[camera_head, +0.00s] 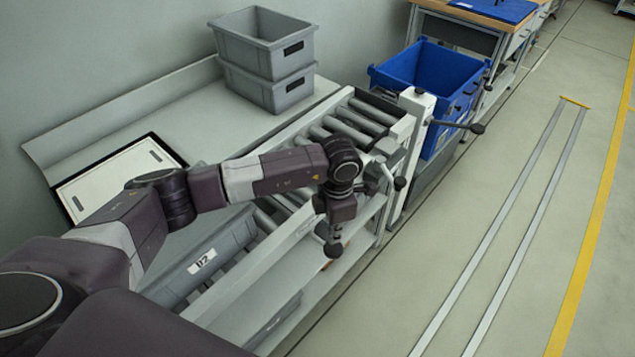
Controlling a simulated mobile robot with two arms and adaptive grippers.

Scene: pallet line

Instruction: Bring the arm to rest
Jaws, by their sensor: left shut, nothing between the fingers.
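My left arm reaches in from the lower left, over the table and the roller conveyor (352,128). Its forearm lies roughly level and its wrist bends down at the conveyor's near side rail. My left gripper (333,250) hangs below the wrist, pointing down, and is small and dark in the view. It is shut with nothing in it, beside the rail and apart from the bins. My right gripper is not in view.
Two stacked grey crates (262,50) stand on the table behind the conveyor. A grey bin (180,285) with a white label lies under my arm. A blue crate (440,70) stands beyond a white post (412,135) with a black-knobbed lever. The floor at right is clear.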

